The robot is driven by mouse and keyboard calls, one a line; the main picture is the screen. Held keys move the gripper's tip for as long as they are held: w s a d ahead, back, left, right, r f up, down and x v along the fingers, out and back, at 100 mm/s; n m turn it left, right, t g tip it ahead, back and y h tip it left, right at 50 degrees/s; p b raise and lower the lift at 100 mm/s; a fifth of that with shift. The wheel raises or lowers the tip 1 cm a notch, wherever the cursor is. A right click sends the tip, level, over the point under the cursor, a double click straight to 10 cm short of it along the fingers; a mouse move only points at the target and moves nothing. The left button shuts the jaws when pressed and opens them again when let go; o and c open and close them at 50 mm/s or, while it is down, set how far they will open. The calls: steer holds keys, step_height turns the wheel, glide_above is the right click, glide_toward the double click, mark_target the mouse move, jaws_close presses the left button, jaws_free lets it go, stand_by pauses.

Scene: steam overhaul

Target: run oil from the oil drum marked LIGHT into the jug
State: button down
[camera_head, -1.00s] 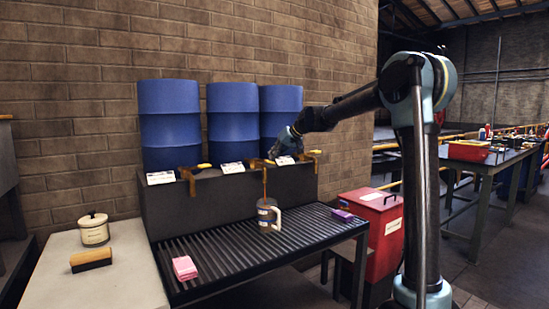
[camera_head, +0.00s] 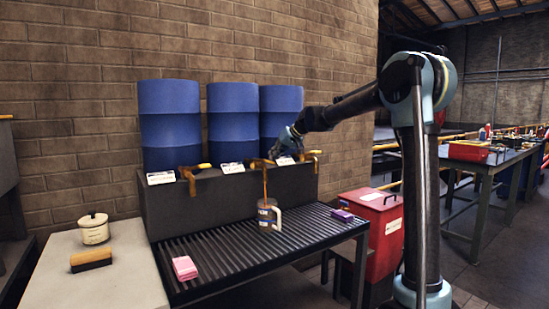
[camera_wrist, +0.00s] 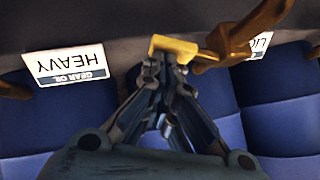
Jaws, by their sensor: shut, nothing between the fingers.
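Three blue drums stand at the back. In the wrist view an upside-down label partly reading LIGHT (camera_wrist: 258,46) sits beside a brass tap (camera_wrist: 236,38). This is the middle drum (camera_head: 233,120) in the head view, its tap (camera_head: 263,163) turned out over the grille. A thin brown stream runs from it into the jug (camera_head: 266,214), which stands upright with its white handle to the right. The oil level is unclear. My gripper (camera_wrist: 163,68) is shut and empty, its fingertips at the tap's yellow lever (camera_wrist: 176,48); contact is hard to tell.
The HEAVY label (camera_wrist: 70,63) is on the right drum (camera_head: 281,110). The jug stands on a slatted grille (camera_head: 225,258) with a pink block (camera_head: 184,268) and a purple block (camera_head: 342,215). A red bin (camera_head: 377,225) is at right. A side table (camera_head: 130,270) holds a pot (camera_head: 94,229) and brush (camera_head: 91,260).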

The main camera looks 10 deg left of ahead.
steer(key=shift+r, duration=0.25)
stand_by(0.4)
steer(key=shift+r, duration=0.85)
steer(key=s+d+r, duration=0.4)
steer(key=d+r, duration=0.2)
steer(key=r, duration=0.4)
steer(key=shift+r, duration=0.2)
